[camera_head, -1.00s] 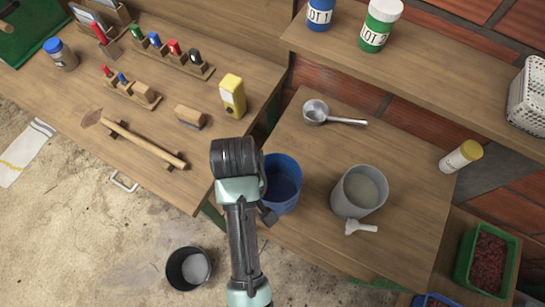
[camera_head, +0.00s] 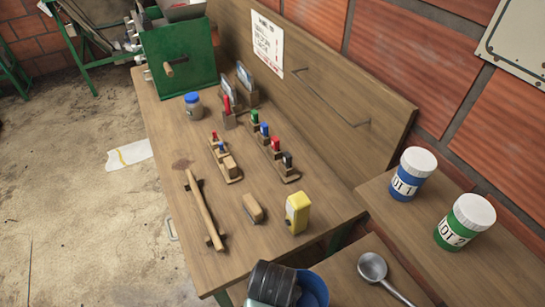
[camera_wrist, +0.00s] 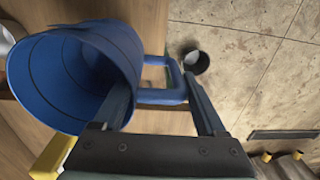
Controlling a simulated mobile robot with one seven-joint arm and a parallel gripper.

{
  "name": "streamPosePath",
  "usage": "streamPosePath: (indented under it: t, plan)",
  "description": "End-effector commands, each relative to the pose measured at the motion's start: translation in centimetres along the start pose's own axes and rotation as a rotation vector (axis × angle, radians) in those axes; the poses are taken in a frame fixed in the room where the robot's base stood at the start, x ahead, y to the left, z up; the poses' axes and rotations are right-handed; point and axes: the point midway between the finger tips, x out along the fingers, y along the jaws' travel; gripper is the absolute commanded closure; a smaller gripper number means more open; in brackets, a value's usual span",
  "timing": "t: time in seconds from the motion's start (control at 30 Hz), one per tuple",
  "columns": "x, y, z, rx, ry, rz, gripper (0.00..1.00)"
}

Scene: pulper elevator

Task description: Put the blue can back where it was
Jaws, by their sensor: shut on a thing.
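The blue can (camera_head: 315,287) shows at the bottom edge of the head view, partly hidden behind my wrist and cut off by the frame. In the wrist view the blue can (camera_wrist: 85,65) is large at the left, with its open mouth facing the camera and its loop handle pointing right. My gripper (camera_wrist: 160,92) is shut on the can's handle, one finger on either side. The gripper's fingers are hidden in the head view. I cannot tell whether the can touches the surface below it.
The workbench (camera_head: 235,240) holds a yellow container (camera_head: 297,212), a brush (camera_head: 252,207), a wooden rod (camera_head: 203,210) and several small coloured tools. Two lidded jars, blue (camera_head: 411,175) and green (camera_head: 464,222), stand on the right shelf. A metal ladle (camera_head: 375,268) lies below them.

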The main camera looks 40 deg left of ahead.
Motion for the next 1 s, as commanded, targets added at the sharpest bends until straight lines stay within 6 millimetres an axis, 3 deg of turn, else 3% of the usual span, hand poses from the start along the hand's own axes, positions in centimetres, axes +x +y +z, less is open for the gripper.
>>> streamPosePath:
  t: [0.1,0.5,0.97,1.0]
  plan:
    - [2.1,0.0,0.1,0.001,-0.003,-0.003,1.00]
    - [7.0,0.3,0.1,0.002,-0.002,-0.001,1.00]
    - [8.0,0.3,0.1,0.002,0.000,0.000,1.00]
    - [8.0,0.3,0.1,0.002,0.000,0.000,0.23]
